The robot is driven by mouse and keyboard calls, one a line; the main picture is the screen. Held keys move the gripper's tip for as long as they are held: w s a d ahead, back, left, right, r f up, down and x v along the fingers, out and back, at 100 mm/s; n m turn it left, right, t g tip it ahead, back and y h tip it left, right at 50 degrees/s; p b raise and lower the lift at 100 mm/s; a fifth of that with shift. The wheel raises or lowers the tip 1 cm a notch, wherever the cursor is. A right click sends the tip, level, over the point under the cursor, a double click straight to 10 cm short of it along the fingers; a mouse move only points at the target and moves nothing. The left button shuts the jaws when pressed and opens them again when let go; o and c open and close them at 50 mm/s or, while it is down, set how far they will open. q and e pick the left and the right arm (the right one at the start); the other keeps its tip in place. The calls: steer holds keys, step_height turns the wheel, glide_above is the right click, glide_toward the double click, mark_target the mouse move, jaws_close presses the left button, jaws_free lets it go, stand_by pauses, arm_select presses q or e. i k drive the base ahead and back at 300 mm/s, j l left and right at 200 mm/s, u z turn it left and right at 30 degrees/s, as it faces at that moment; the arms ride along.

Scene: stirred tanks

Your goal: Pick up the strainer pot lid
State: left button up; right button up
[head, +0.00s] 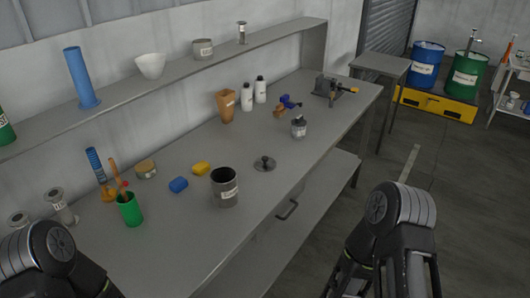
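A dark round lid with a knob on top (264,163) lies flat on the workbench (320,130), near its front edge; I take it to be the strainer pot lid. A dark grey open pot with a white label (225,192) stands to its left, apart from it; the label is too small to read surely. My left arm shows at the bottom left corner and my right arm at the lower right. Only arm links show, away from the lid. Neither gripper's fingers can be seen.
Yellow (201,168) and blue (179,185) blocks lie left of the pot, with a green cup (130,209) beyond. A small labelled metal container (299,127) stands behind and right of the lid. The bench around the lid is clear.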

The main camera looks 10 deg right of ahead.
mark_target(264, 163)
steer(key=l+u, duration=0.1)
steer(key=u, duration=0.6)
steer(key=l+u, duration=0.4)
steer(key=k+l+u, duration=0.15)
steer(key=l+u, duration=0.3)
steer(key=k+l+u, duration=0.15)
steer(key=l+u, duration=0.25)
steer(key=l, duration=0.15)
steer(key=k+l, duration=0.25)
steer(key=l, duration=0.2)
steer(key=k+l+u, duration=0.1)
steer(key=l, duration=0.35)
steer(key=k+l, duration=0.35)
steer(key=k+l+u, duration=0.1)
steer(key=k+l, duration=0.15)
steer(key=l, duration=0.3)
